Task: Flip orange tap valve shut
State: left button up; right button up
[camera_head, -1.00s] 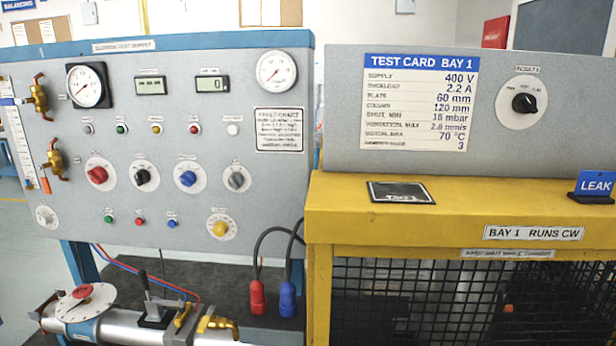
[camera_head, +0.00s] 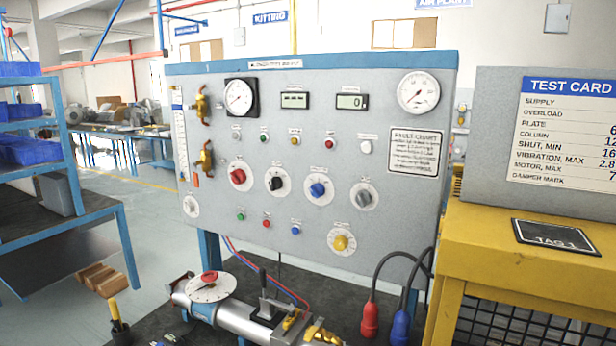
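The orange tap valve is the lower of two brass taps on the left side of the grey panel. Its brass body (camera_head: 205,158) stands out from the panel, and its small orange handle (camera_head: 196,181) hangs down below it to the left. Neither of my grippers is in view.
The grey panel (camera_head: 300,225) also carries gauges and several coloured knobs. A pipe with a round dial (camera_head: 210,287) lies on the dark bench below. The yellow bench (camera_head: 525,240) stands right. Blue shelving (camera_head: 75,150) stands left, with open floor between.

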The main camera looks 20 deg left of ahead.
aim_at(195, 178)
jog(key=j+u, duration=0.1)
jog(key=u, duration=0.35)
jog(key=i+u, duration=0.1)
jog(key=u, duration=0.35)
jog(key=i+u, duration=0.1)
jog(key=u, duration=0.35)
jog(key=k+j, duration=0.1)
jog(key=j, duration=0.05)
